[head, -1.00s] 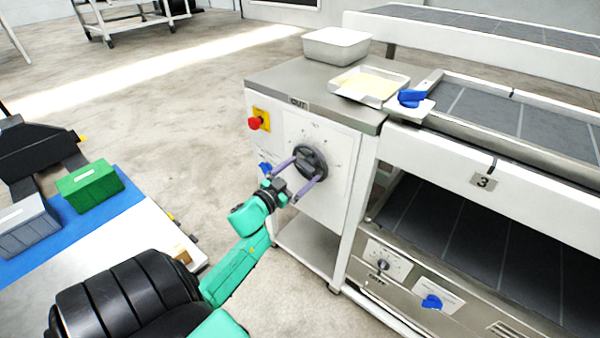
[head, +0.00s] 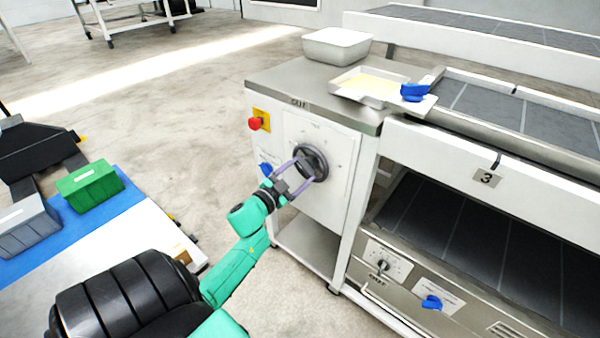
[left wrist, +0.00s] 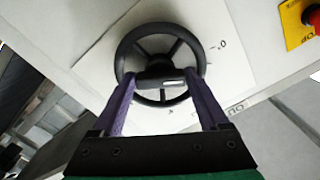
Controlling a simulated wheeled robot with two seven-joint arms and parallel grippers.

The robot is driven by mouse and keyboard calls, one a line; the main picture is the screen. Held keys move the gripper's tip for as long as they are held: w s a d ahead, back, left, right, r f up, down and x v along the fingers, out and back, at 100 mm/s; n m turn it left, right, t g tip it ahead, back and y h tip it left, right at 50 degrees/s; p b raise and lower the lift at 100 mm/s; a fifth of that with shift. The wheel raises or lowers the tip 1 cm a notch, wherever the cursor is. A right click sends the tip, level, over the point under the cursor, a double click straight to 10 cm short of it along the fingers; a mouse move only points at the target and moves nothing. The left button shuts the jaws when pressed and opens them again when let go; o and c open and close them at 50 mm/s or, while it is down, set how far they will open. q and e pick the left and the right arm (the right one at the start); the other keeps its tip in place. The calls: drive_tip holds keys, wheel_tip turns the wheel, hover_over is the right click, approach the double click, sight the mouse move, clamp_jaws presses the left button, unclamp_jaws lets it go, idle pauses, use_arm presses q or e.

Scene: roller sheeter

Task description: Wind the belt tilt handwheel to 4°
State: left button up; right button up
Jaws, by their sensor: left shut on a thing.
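The dark round handwheel (head: 317,151) is on the white front panel (head: 338,190) of the metal cabinet. It shows its rim, spokes and hub in the left wrist view (left wrist: 160,28). Marks are printed on the panel around it, but I cannot read an angle. My right gripper is not in view.
A red emergency button (head: 255,124) sits on a yellow plate left of the wheel. A pale bin (head: 337,46) and a shallow tray (head: 378,99) stand on the cabinet top. A blue handle (head: 414,92) is beside the tray. A green box (head: 89,186) is at left.

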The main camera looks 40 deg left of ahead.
use_arm(q)
drive_tip(key=shift+a+r+m+b, duration=0.1)
drive_tip(key=shift+m+b, duration=1.1)
drive_tip(key=shift+m, duration=2.95)
drive_tip(key=shift+r+m+b, duration=0.1)
drive_tip(key=shift+m+b, duration=1.05)
drive_tip(key=shift+m, duration=3)
drive_tip(key=o, duration=1.2)
drive_tip(key=shift+o, duration=0.2)
